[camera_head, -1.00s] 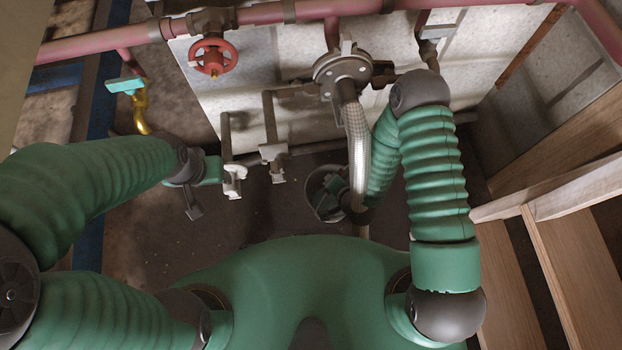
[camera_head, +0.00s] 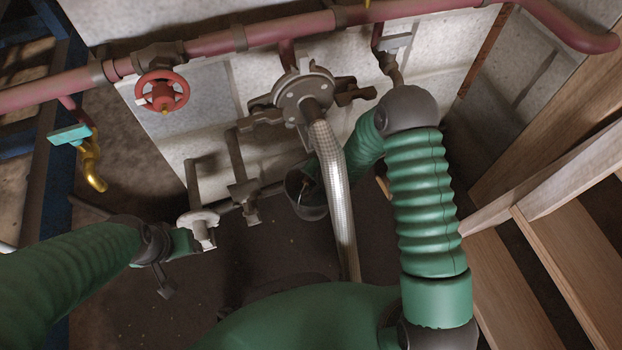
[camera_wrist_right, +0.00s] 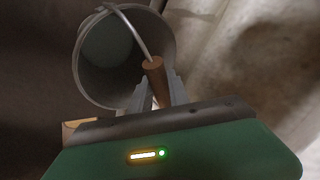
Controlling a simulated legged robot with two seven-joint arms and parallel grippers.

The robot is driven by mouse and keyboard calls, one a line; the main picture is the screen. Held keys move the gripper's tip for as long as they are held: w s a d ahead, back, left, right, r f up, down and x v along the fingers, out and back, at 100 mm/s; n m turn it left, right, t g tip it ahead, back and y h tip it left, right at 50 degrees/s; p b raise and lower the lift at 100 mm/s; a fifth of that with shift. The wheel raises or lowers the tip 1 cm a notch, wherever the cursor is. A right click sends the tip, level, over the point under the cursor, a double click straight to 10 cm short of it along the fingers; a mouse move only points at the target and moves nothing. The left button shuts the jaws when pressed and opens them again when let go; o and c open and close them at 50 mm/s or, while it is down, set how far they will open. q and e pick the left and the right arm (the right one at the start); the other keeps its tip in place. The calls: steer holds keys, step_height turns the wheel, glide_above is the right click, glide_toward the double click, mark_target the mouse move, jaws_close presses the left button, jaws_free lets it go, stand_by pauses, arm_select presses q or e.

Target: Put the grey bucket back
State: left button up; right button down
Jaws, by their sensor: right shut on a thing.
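The grey bucket (camera_head: 309,211) is low near the wall, left of the braided hose, in the head view. In the right wrist view the bucket (camera_wrist_right: 84,72) appears tilted, its round mouth open toward the camera. Its wire bail ends in a brown grip (camera_wrist_right: 154,72). My right gripper (camera_wrist_right: 158,92) is shut on this grip; in the head view it is mostly hidden behind the hose and my arm.
A braided hose (camera_head: 332,175) hangs from a flange (camera_head: 303,95) beside the bucket. A pinkish pipe (camera_head: 230,38) with a red handwheel (camera_head: 162,92) crosses above. Brackets (camera_head: 243,200) stand left of the bucket. Wooden steps (camera_head: 560,250) are at the right; dark floor lies below.

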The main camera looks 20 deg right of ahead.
steer(key=f+b, duration=0.3)
steer(key=shift+w+f, duration=0.25)
steer(key=shift+w, duration=0.1)
steer(key=c, duration=1.3)
jaws_free()
steer(key=shift+o, duration=0.2)
steer(key=shift+d, duration=0.1)
steer(key=s+d+r+n+g+h+p, duration=0.1)
steer(key=s+d+r+n+g+p, duration=0.2)
steer(key=s+r, duration=1.9)
step_height(320, 180, up, 4)
steer(key=n+g+p, duration=0.1)
steer(key=n+p, duration=0.2)
steer(key=n, duration=0.3)
steer(key=shift+s+d+r+n+g+h+p, duration=0.15)
steer(key=shift+s+n+g+h+p, duration=0.15)
steer(key=shift+n+g+p, duration=0.1)
